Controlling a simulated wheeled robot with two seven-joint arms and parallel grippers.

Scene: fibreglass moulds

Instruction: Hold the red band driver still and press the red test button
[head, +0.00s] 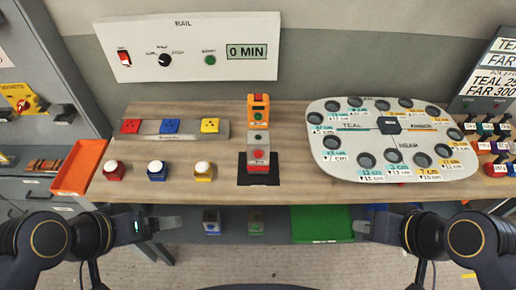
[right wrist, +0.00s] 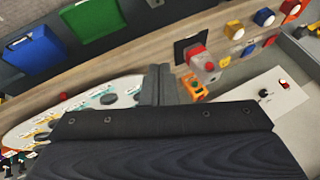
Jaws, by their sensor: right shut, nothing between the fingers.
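Three small stands with round white tops stand at the left of the bench; the leftmost has a red base (head: 113,171). I cannot tell whether this is the red band driver. An upright orange unit (head: 258,108) stands mid-bench, with a red block (head: 258,160) in front of it on a black base. Both also show in the right wrist view, the orange unit (right wrist: 192,87) beyond my fingers. I cannot make out which part is the red test button. My right gripper (head: 365,228) is shut and empty, in front of the bench. My left gripper (head: 165,224) is at the front left, apart from everything.
A white panel (head: 188,85) with a red switch and a "0 MIN" display is at the back. A white tray (head: 325,135) with round holes fills the right. An orange bin (head: 80,165) is left. A green bin (head: 322,224) hangs below the front edge.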

